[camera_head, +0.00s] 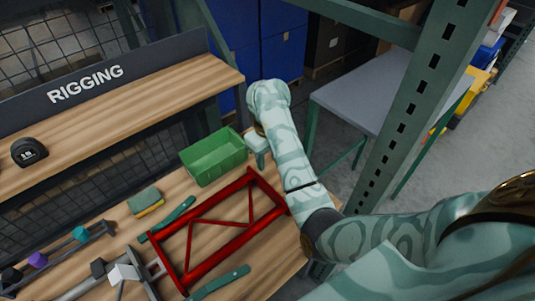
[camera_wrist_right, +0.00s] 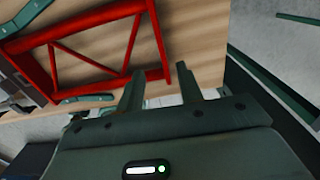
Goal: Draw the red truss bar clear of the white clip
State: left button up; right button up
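The red truss bar (camera_head: 220,250) lies over the wooden bench, with its near-left end beside grey fittings. The white clip (camera_head: 123,273) is a small pale block at those fittings; I cannot tell how it meets the bar. My right gripper (camera_head: 258,153) is above the bench by the bar's far end. In the right wrist view my right gripper (camera_wrist_right: 160,78) has its two fingers apart, with nothing held. The red truss bar's end corner (camera_wrist_right: 158,45) shows just beyond and between the fingertips. My left gripper is not in view.
A green bin (camera_head: 215,160) stands behind the bar. A rail with black, purple and teal clips (camera_head: 55,260) is at left. A green rack post (camera_head: 420,100) rises at right.

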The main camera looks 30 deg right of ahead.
aim_at(268, 186)
notch_tip(268, 186, down, 14)
jog(key=b, duration=0.8)
jog(key=shift+r, duration=0.1)
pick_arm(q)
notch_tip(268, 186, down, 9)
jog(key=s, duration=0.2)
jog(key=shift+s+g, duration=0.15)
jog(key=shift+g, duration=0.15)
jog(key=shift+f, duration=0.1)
pick_arm(e)
grip_shut()
